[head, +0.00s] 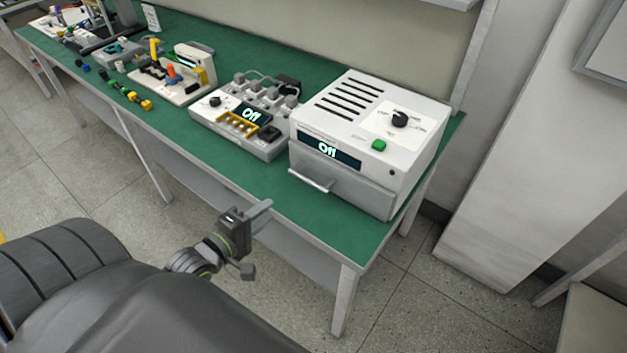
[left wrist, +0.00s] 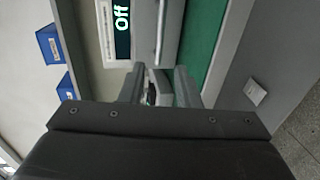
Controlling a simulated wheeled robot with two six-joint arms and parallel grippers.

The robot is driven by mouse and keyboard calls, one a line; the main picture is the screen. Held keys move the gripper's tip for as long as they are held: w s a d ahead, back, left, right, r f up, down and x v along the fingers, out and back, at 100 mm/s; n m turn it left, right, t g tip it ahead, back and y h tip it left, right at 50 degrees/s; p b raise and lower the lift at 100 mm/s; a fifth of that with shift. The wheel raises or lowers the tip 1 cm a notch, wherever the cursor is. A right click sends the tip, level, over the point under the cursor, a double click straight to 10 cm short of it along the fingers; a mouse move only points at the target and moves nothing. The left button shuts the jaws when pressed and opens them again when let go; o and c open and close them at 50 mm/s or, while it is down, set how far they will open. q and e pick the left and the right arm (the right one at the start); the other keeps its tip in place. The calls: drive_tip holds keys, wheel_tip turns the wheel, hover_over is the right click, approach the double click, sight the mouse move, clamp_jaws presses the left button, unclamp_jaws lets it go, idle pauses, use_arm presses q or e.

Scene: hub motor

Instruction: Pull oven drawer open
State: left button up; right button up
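The oven (head: 384,105) is a white box with a lit display reading "Off", a green button and a black knob on top. Its grey drawer front (head: 350,188) looks shut, with a pale bar handle (head: 310,181) at its left side. My left gripper (head: 257,240) is in front of the bench edge, lower left of the handle and apart from it. Its two fingers are spread with nothing between them. In the left wrist view, the open fingers (left wrist: 159,88) point toward the oven, and the handle (left wrist: 160,35) shows beyond them. My right gripper is not in view.
The oven stands on a green-topped bench (head: 262,182). A white device with a display reading "Off" (head: 240,125) stands left of it. A tool stand (head: 180,75) and several small coloured parts lie farther left. The floor before the bench is clear.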

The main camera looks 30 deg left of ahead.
sight(306, 181)
use_arm(q)
drive_tip(key=b+x, duration=0.2)
drive_tip(key=x, duration=1.4)
drive_tip(key=shift+w+a+f, duration=0.1)
drive_tip(key=shift+w+f, duration=0.1)
clamp_jaws()
